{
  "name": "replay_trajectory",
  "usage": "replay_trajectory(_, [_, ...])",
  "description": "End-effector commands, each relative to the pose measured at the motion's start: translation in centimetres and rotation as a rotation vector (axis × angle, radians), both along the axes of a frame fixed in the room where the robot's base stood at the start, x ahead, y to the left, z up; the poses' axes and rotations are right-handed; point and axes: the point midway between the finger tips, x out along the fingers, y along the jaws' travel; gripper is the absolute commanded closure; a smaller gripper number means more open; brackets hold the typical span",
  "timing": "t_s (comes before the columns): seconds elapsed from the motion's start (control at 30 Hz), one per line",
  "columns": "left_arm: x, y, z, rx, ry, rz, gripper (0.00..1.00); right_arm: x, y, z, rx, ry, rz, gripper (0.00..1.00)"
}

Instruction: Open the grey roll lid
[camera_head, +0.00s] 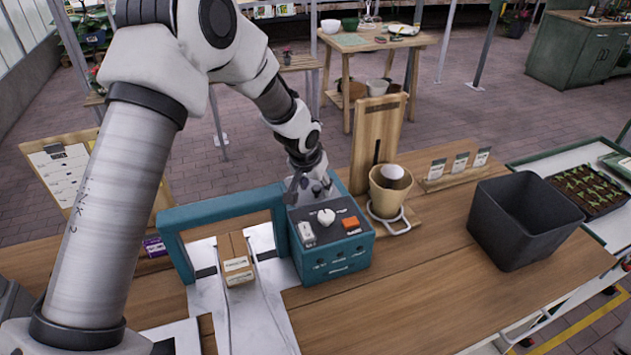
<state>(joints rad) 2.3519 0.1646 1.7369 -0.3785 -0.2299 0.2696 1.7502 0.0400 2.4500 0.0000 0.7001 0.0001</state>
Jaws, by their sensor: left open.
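I cannot clearly make out a separate grey roll lid; the rear part of the box top is partly hidden by my gripper. My left gripper (308,190) points down over the rear of this top, behind the knob, with its fingers open. I cannot tell whether the fingers touch the box. My right gripper is not in view.
A teal arch (222,209) joins the box on the left, with a small carton (236,259) under it. A pot (383,193) on a wooden stand (376,135) is close behind right. A dark grey bin (520,222) stands at right. The front right worktop is clear.

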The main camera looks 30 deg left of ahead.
Motion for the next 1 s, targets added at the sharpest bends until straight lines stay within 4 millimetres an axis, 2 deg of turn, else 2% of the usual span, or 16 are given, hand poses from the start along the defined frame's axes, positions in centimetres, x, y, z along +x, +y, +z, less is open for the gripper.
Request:
replay_trajectory(0.2, [0.03,-0.01,-0.16,0.0,0.0,0.0,0.49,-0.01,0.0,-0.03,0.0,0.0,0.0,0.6])
replay_trajectory(0.33, [0.03,-0.01,-0.15,0.0,0.0,0.0,0.95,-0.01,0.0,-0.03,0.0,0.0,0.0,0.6])
replay_trajectory(0.37, [0.03,-0.01,-0.14,0.0,0.0,0.0,1.0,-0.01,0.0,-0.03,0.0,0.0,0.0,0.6])
replay_trajectory(1.0, [0.11,0.96,0.51,-0.001,-0.004,0.001,1.0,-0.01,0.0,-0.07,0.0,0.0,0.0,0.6])
